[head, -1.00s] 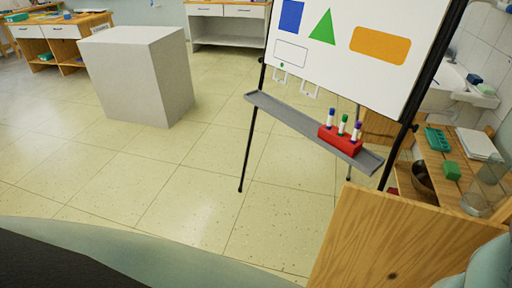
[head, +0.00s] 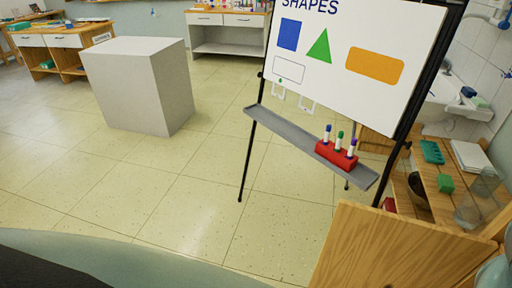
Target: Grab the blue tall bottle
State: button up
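I cannot make out a blue tall bottle in the head view. Several small coloured items (head: 236,5) stand on the far white-fronted cabinet at the top edge, too small and cut off to identify. My gripper is not in view.
A whiteboard (head: 340,95) on a black easel stands right of centre, with a red marker holder (head: 336,156) on its grey tray (head: 280,128). A wooden cabinet (head: 395,250) is close at lower right. A grey block (head: 140,90) stands left. The tiled floor (head: 210,170) between is clear.

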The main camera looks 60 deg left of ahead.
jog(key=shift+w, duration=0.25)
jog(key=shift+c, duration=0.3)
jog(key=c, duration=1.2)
